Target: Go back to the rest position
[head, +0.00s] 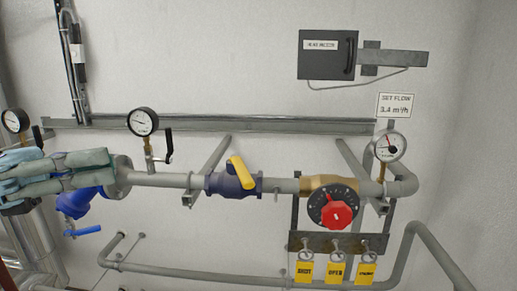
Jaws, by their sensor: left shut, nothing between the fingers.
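My left gripper (106,168) comes in from the left edge, with its grey-teal fingers closed together and nothing between them. Its fingertips are in front of the left end of the grey horizontal pipe (165,180), near a flange (122,176). I cannot tell whether they touch it. The gripper covers part of a blue fitting (78,207) with a blue lever (86,230) below. My right gripper is not in view.
Along the pipe are a blue valve with a yellow handle (241,172), a brass valve with a red knob (336,213), and gauges (142,121), (390,146). A rack (321,242) holds yellow tags. A dark box (327,55) hangs above.

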